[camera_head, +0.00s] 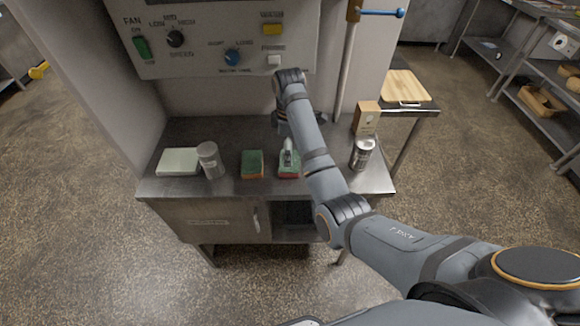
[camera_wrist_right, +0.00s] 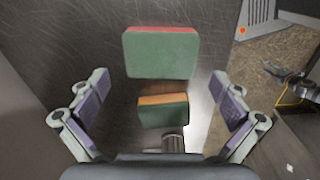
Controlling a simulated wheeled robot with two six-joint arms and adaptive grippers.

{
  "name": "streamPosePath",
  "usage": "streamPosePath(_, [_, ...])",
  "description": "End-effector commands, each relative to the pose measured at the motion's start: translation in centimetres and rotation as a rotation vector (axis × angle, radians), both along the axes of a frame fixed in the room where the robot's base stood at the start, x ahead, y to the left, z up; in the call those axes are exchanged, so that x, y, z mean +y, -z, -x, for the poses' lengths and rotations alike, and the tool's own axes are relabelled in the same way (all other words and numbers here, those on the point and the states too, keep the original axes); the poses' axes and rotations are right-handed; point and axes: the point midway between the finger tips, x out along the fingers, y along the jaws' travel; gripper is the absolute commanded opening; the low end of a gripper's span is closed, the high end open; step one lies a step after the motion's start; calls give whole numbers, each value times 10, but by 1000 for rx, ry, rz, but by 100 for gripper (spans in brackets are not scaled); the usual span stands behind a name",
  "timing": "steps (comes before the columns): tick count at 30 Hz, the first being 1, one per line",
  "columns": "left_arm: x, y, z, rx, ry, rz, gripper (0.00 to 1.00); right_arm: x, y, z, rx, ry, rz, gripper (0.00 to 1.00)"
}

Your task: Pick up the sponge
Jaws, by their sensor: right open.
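Two sponges lie on the metal counter. A green sponge with a red layer (camera_wrist_right: 160,54) is nearest the top in the right wrist view; in the head view it (camera_head: 288,172) is partly covered by my right gripper. A green sponge with an orange layer (camera_head: 252,165) lies to its left in the head view and lower in the wrist view (camera_wrist_right: 163,112). My right gripper (camera_wrist_right: 159,88) is open and empty, its fingers apart on either side of the sponges' line. In the head view it (camera_head: 289,158) is over or close to the red-layered sponge; the exact height is unclear. My left gripper is out of view.
On the counter (camera_head: 225,190), a grey canister (camera_head: 210,160) and a pale box (camera_head: 178,161) stand left. A metal can (camera_head: 361,154) and a wooden block (camera_head: 366,117) stand right. A control panel (camera_head: 225,40) rises behind. A cutting board (camera_head: 405,86) lies on a side table.

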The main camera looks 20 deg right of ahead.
Motion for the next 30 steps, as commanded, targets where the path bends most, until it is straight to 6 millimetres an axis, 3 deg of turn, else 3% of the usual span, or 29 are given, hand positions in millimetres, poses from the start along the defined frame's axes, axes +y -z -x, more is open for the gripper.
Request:
streamPosePath(1, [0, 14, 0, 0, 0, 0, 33, -1, 15, 1, 1, 0, 1, 100])
streamPosePath(4, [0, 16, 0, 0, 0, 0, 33, -3, 30, 3, 4, 0, 1, 100])
streamPosePath(9, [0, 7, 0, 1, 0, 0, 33, -2, 45, 2, 2, 0, 0, 100])
streamPosePath(14, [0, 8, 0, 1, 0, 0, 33, -2, 45, 2, 1, 0, 0, 99])
streamPosePath(19, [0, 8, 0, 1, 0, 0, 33, -2, 45, 2, 1, 0, 0, 78])
streamPosePath(30, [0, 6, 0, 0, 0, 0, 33, -2, 43, 2, 1, 0, 0, 78])
